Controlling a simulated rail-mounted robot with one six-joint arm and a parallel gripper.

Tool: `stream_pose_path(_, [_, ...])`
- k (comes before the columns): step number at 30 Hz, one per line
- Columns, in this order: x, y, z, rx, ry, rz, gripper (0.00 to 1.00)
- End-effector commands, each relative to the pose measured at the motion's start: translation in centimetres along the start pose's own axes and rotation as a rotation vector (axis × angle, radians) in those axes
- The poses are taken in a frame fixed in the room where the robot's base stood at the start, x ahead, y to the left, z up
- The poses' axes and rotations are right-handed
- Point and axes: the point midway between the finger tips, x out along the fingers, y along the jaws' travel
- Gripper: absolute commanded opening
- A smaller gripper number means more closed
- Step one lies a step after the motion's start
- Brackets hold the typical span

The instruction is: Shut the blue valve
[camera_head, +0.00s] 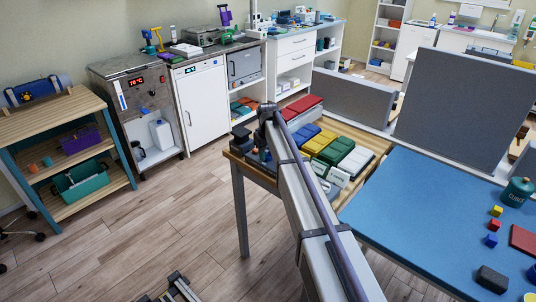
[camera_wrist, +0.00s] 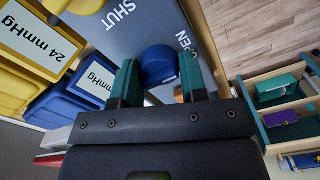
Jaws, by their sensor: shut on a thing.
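The blue valve (camera_wrist: 160,59) shows a rounded blue handle in the wrist view, on a grey plate (camera_wrist: 146,20) marked SHUT and OPEN. The word OPEN is close beside the handle at its right; SHUT is farther up and left. My gripper (camera_wrist: 160,76) has teal fingers on both sides of the handle and is shut on it. The fingers and gripper body hide the handle's lower part, so I cannot tell exactly which way it points. In the camera_head view my arm covers the gripper and valve.
Yellow (camera_wrist: 30,45) and blue (camera_wrist: 90,85) boxes with mmHg labels stand close to my left finger in the wrist view. In the camera_head view, red, blue, yellow (camera_head: 320,141), green and white boxes fill the wooden table. A blue-topped table (camera_head: 420,205) is at right; open floor (camera_head: 185,205) at left.

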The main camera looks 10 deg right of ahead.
Motion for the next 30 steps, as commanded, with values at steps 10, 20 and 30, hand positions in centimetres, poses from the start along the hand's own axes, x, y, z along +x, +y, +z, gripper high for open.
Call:
stream_pose_path(10, [0.01, 0.0, 0.0, 0.016, 0.0, 0.0, 0.16])
stream_pose_path(20, [0.01, 0.0, 0.01, 0.163, 0.0, 0.0, 0.16])
stream_pose_path(30, [0.02, 0.0, 0.01, 0.466, 0.0, 0.0, 0.16])
